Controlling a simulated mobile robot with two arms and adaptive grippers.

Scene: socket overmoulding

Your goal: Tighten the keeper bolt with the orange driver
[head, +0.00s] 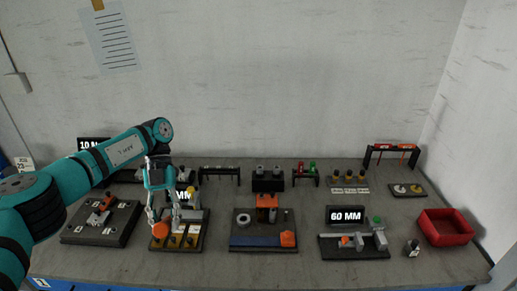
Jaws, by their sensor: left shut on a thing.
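My left gripper (171,228) reaches down over a dark tray (158,243) at the left front. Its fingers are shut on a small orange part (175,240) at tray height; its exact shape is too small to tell. A black rack (368,158) at the back right has orange-red tops on its bar, and slim tools seem to hang there. I cannot tell which of them is the orange driver. A dark fixture (240,240) with an orange upright block (266,201) stands mid-table. I cannot make out the keeper bolt. My right gripper is out of view.
A fixture with a 60 MM sign (346,215) stands right of centre. A red bin (445,227) is at the far right. A dark plate with grey parts (118,226) lies at the left. Small racks line the back. Bare grey table separates the fixtures.

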